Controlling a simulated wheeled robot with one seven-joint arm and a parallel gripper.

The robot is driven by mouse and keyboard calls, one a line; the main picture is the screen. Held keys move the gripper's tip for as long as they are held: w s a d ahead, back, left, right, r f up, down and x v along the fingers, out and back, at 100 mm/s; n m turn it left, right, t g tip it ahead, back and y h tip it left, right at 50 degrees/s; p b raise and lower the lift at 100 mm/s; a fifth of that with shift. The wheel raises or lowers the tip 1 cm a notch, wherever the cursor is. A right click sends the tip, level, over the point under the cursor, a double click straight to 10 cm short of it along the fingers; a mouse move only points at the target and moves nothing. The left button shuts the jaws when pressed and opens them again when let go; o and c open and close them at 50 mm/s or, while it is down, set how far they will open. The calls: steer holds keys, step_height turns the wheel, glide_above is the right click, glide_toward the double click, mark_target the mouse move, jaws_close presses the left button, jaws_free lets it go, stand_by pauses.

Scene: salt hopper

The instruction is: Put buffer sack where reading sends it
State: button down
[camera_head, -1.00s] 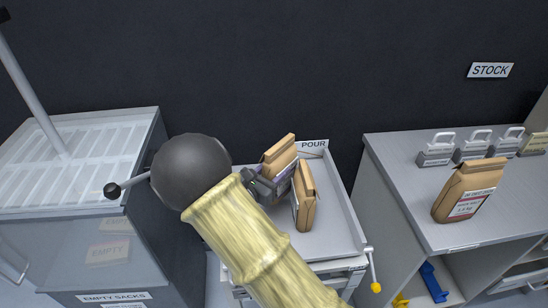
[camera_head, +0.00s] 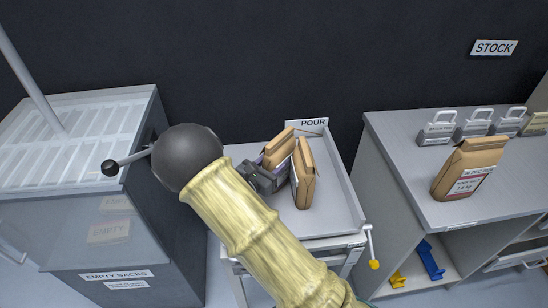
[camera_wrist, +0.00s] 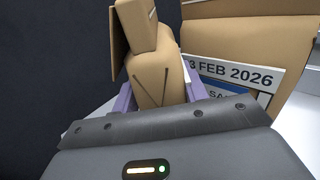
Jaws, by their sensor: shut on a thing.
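My gripper (camera_head: 270,165) is at the POUR tray (camera_head: 338,200), shut on a brown paper sack (camera_head: 280,147). In the wrist view this sack (camera_wrist: 155,70) stands between the purple fingers, its folded top tilted. The gripper hides its base, so I cannot tell whether it rests on the tray. A second brown sack (camera_head: 304,175) stands close on its right. In the wrist view the second sack (camera_wrist: 225,30) has a label reading "3 FEB 2026", partly cut off. Another labelled sack (camera_head: 470,168) stands upright on the STOCK counter. I cannot tell which one is the buffer sack.
The EMPTY SACKS cabinet (camera_head: 115,275) with a slatted top stands at left. Grey handled blocks (camera_head: 437,132) sit at the back of the STOCK counter (camera_head: 420,185). A yellow-ended lever (camera_head: 374,262) is at the tray's right corner. The tray's right side is clear.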

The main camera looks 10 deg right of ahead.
steer(key=shift+a, duration=0.1)
steer(key=c, duration=0.8)
jaws_free()
steer(key=shift+f, duration=0.1)
steer(key=shift+o, duration=0.2)
steer(key=shift+r, duration=0.2)
steer(key=v, duration=1.2)
steer(key=shift+s, duration=0.1)
